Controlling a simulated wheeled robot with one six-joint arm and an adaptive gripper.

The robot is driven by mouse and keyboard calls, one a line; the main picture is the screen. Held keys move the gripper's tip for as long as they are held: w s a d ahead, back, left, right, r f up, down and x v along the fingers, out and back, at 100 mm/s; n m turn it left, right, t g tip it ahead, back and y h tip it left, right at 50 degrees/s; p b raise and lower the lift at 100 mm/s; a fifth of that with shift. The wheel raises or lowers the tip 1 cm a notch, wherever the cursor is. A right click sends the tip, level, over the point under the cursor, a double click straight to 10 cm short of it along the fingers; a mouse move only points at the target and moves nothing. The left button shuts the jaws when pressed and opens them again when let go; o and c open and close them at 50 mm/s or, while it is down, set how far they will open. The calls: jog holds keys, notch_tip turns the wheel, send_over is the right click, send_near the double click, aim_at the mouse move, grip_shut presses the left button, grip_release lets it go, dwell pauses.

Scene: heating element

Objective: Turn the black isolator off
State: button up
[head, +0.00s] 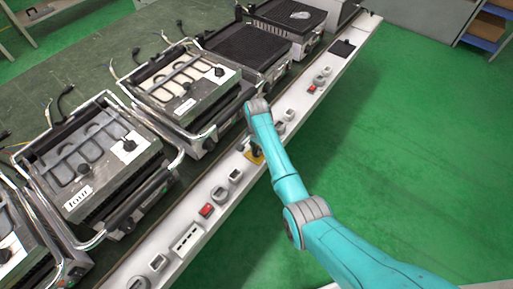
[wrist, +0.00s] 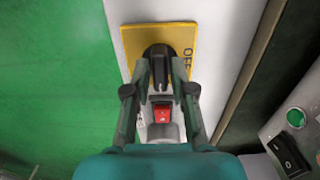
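The black isolator (wrist: 159,59) is a round rotary knob with a raised handle on a yellow plate (wrist: 187,35). The word OFF is printed on the plate's right side in the wrist view. In the head view the yellow plate (head: 248,156) shows on the white rail, and my arm partly hides the isolator. My gripper (wrist: 161,70) is over the knob, one finger at each side of the handle. The fingers stand apart, with narrow gaps to the handle. Whether the fingertips touch the knob's round body cannot be told.
A red switch (wrist: 162,113) sits between my fingers in the wrist view, below the isolator. The white rail (head: 222,172) carries several other switches and sockets, including a red switch (head: 206,210). Several grills (head: 185,85) stand on the bench to the left. Green floor on the right is clear.

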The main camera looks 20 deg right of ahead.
grip_shut()
jog(key=shift+n, duration=0.3)
jog(key=n, duration=1.2)
jog(key=shift+n, duration=2.6)
